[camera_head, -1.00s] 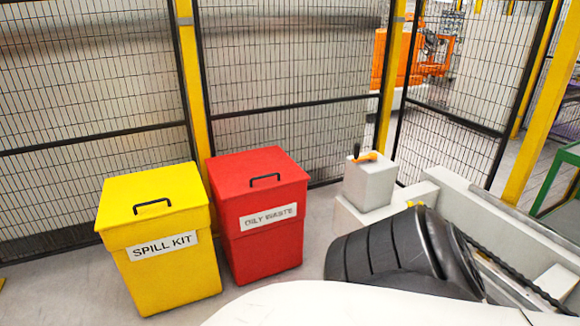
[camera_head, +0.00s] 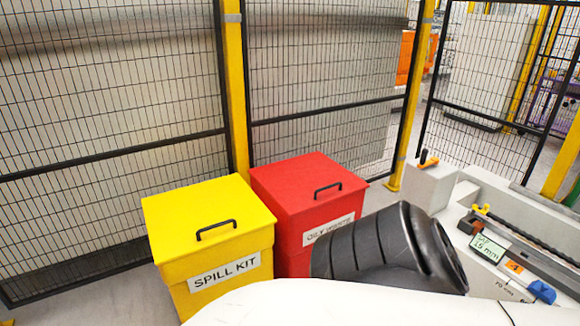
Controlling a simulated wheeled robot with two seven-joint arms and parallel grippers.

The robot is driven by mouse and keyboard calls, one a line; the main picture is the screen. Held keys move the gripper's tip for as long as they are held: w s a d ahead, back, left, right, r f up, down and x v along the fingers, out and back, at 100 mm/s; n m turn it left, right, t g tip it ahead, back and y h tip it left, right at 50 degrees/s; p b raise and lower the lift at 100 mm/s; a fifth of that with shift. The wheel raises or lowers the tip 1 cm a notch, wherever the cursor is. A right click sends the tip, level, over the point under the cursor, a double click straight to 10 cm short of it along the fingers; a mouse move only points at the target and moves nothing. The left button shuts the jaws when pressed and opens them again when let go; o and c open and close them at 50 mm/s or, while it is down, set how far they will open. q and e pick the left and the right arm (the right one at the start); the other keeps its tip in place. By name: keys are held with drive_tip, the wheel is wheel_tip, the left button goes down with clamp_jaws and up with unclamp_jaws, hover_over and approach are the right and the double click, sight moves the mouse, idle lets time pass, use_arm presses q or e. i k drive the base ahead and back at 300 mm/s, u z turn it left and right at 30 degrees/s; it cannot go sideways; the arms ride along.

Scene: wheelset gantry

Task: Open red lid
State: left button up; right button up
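The red bin labelled "OILY WASTE" (camera_head: 292,246) stands on the floor in the middle of the view. Its red lid (camera_head: 300,184) is shut, with a black handle (camera_head: 327,190) on top. My dark arm link covers the bin's lower right part and part of its label. No gripper of mine shows in the view.
A yellow "SPILL KIT" bin (camera_head: 213,250) with a closed lid stands just left of the red bin. A mesh fence (camera_head: 110,80) with yellow posts runs behind both. At right, a pale bench (camera_head: 500,200) carries a display (camera_head: 489,246) and small tools.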

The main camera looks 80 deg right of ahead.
sight(299, 185)
drive_tip(key=z, duration=2.2)
drive_tip(key=k, duration=0.35)
drive_tip(key=z, duration=1.05)
drive_tip(key=i, duration=2.3)
drive_tip(key=u, duration=0.75)
